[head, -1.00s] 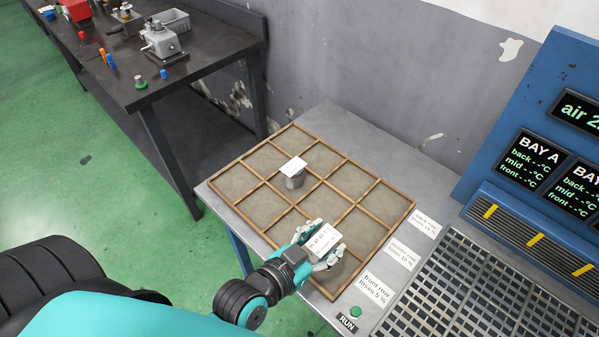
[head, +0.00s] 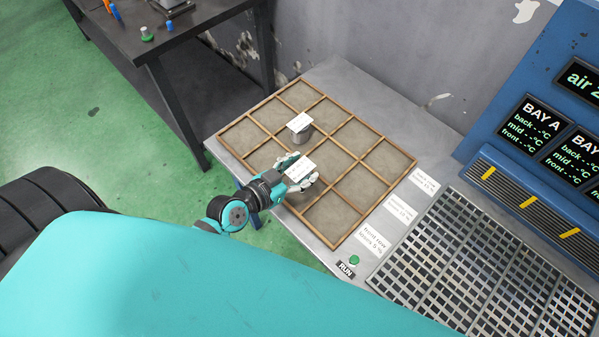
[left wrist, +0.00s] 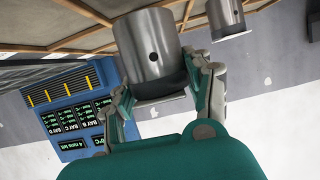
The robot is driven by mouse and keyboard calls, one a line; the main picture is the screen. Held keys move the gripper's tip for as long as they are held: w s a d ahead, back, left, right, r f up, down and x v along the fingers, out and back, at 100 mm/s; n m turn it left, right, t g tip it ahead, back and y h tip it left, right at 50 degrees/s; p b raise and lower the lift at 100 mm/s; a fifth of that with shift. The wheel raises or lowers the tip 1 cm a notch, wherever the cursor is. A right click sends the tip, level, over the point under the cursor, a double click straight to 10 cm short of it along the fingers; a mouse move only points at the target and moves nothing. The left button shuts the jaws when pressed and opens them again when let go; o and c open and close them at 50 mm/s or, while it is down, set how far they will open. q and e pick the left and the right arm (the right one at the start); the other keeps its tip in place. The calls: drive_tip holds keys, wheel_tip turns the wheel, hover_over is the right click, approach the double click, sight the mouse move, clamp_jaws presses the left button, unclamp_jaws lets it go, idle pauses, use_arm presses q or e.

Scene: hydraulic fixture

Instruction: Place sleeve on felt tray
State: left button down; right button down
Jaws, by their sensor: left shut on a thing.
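My left gripper (head: 300,170) is shut on a grey metal sleeve with a white label (head: 301,168) on top. In the left wrist view, which looks upside down, the held sleeve (left wrist: 152,48) is between the two fingers (left wrist: 165,88) and shows a small dark hole in its side. The felt tray (head: 334,242) has wooden dividers and brown felt compartments. The held sleeve is over its near left part; I cannot tell whether it touches the felt. A second labelled sleeve (head: 302,136) stands in a compartment just beyond, and also shows in the left wrist view (left wrist: 226,16).
To the right are row cards (head: 386,222), a green RUN button (head: 354,260), a metal grate (head: 470,265) and a blue panel (head: 530,110) with displays. A dark bench (head: 185,40) stands at the upper left. Several tray compartments are empty.

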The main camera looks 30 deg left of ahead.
sight(299, 176)
use_arm(q)
drive_tip(key=shift+w+a, duration=0.15)
drive_tip(key=shift+w, duration=0.1)
wheel_tip(299, 176, down, 3)
drive_tip(key=shift+f, duration=0.2)
drive_tip(key=shift+f+b, duration=0.15)
drive_tip(key=shift+b, duration=0.25)
drive_tip(key=c, duration=0.5)
unclamp_jaws()
drive_tip(key=shift+s, duration=0.1)
